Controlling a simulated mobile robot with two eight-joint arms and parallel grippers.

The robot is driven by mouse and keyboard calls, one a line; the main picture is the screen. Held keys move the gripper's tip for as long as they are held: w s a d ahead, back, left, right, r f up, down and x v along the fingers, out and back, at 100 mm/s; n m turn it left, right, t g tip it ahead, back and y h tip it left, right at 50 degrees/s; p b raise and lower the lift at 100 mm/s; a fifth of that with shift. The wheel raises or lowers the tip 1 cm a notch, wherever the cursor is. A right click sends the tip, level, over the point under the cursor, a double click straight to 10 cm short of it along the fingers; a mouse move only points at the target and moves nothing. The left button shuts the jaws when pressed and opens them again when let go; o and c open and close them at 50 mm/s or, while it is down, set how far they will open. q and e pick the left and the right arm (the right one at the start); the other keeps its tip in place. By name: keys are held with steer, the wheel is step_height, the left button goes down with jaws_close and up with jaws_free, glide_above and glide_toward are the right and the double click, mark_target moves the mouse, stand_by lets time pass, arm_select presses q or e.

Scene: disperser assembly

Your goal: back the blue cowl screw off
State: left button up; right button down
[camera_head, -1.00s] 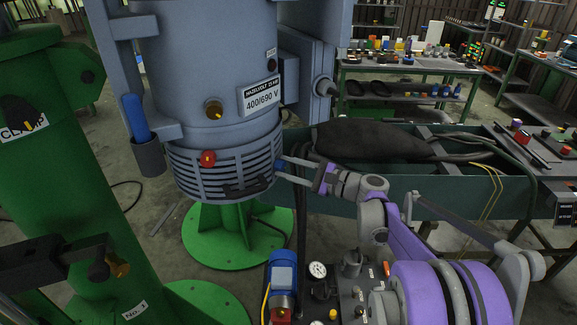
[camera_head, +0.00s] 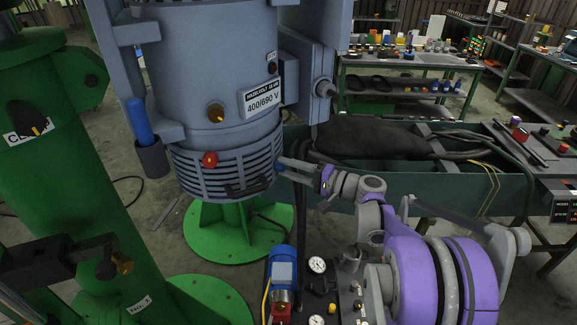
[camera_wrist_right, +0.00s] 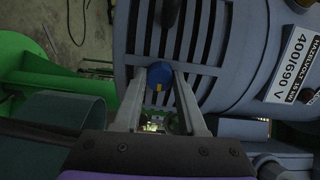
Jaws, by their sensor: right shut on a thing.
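The blue cowl screw (camera_head: 278,167) sits on the right side of the slotted cowl (camera_head: 205,180) at the bottom of the grey motor. In the right wrist view its round blue head (camera_wrist_right: 160,73), with a small orange mark, lies between the fingertips against the cowl slots. My right gripper (camera_head: 281,164) reaches in from the right, shut on the screw head. The fingers mostly hide the screw in the head view, and its shank cannot be seen. My left gripper is not in view.
A red knob (camera_head: 209,159) and a black handle (camera_head: 250,187) are on the cowl. A green trough (camera_head: 425,188) with a dark bag (camera_head: 370,139) lies behind my right arm. A blue-capped pump unit (camera_head: 283,267) stands below it. Green columns fill the left.

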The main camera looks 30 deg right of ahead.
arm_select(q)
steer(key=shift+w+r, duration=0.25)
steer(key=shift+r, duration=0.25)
arm_select(e)
steer(key=shift+w+r+n, duration=0.1)
steer(key=shift+r+n, duration=0.05)
steer(key=shift+n, duration=0.95)
steer(key=shift+c, duration=2.3)
jaws_free()
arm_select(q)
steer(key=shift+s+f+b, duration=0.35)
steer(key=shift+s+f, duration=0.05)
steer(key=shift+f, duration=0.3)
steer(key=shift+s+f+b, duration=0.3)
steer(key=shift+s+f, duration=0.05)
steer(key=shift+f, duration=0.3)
arm_select(e)
steer(key=v, duration=1.1)
